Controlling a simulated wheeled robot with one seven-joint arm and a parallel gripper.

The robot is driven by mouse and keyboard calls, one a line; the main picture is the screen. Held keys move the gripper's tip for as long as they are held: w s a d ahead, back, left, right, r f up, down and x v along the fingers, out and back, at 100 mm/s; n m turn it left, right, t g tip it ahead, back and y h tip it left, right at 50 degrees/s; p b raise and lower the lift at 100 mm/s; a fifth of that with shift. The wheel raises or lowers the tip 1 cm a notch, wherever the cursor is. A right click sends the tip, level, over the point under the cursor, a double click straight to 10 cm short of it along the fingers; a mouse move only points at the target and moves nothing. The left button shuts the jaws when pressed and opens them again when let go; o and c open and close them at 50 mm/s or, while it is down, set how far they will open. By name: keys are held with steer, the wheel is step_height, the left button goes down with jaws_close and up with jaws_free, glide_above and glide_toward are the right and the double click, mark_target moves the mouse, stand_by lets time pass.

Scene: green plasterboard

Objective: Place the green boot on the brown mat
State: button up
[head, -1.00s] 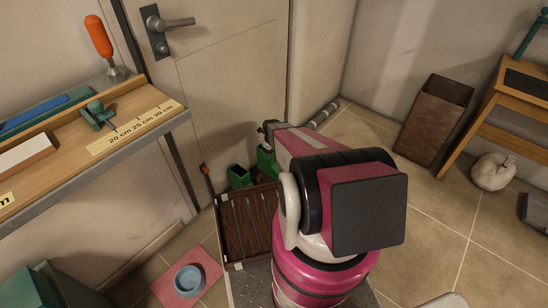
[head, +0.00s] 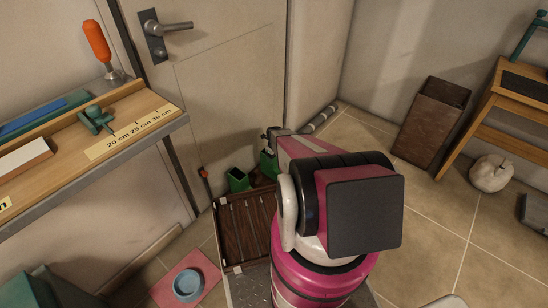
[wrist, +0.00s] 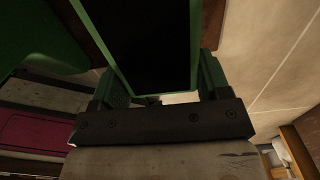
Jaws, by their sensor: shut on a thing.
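A green boot with a dark open top (wrist: 150,40) is between the fingers of my gripper (wrist: 160,82) in the wrist view, and the gripper is shut on it. In the head view this boot (head: 267,165) shows partly behind my arm, at the far right of the mat; I cannot tell whether it touches the mat. A second green boot (head: 237,179) stands upright to its left, near the mat's far edge. The brown mat (head: 236,232) has pale strips and lies on the floor before the door; my arm hides its right part.
A workbench (head: 150,135) with a ruler and clamps juts in at left. A pink mat (head: 205,272) with a blue bowl (head: 187,285) lies front left. The door (head: 225,90) stands behind.

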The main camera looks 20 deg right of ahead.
steer(key=shift+f, duration=0.15)
steer(key=o, duration=1.4)
steer(key=shift+c, duration=0.2)
step_height(320, 180, up, 12)
steer(key=s+a+r+n, duration=0.6)
steer(key=s+r+n, duration=0.5)
steer(key=r+n, duration=0.2)
steer(key=s+a+r+n, duration=0.6)
steer(key=s+r+n, duration=0.5)
steer(key=n, duration=0.5)
steer(key=shift+r, duration=0.9)
steer(key=shift+s, duration=0.1)
